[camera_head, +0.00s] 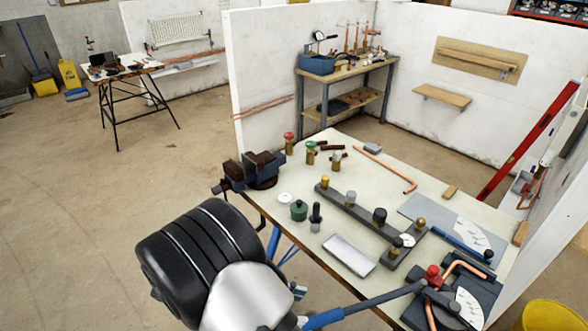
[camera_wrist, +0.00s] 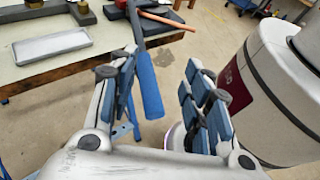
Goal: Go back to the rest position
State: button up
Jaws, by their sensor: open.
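My gripper (camera_wrist: 162,60) is open in the wrist view, with its two blue-padded fingers spread apart and nothing held. A blue handle grip (camera_wrist: 148,85) shows close to the left finger; whether they touch I cannot tell. In the head view my dark and white arm is at the lower left, in front of the workbench's near edge. It hides most of my gripper there. The blue handle (camera_head: 345,312) runs from beside my arm to the pipe bender (camera_head: 455,300) at the bench's lower right.
The workbench (camera_head: 375,175) carries a vise (camera_head: 258,170), a metal tray (camera_head: 349,255), a grey bar (camera_head: 360,213) with fittings, valves and a copper pipe (camera_head: 380,168). White partitions stand behind and right. Open floor (camera_head: 80,220) lies left. A yellow bucket (camera_head: 552,316) is at lower right.

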jog(key=s+d+r+m+t+y, duration=0.2)
jog(key=s+d+r+m+y, duration=0.4)
jog(key=r+m, duration=0.3)
jog(key=s+d+r+m+t+y, duration=0.2)
jog(key=s+d+r+m+y, duration=0.4)
jog(key=d+r+m+y, duration=0.2)
jog(key=shift+d+r+m+t, duration=0.45)
jog(key=shift+r+m, duration=0.15)
jog(key=shift+r, duration=0.3)
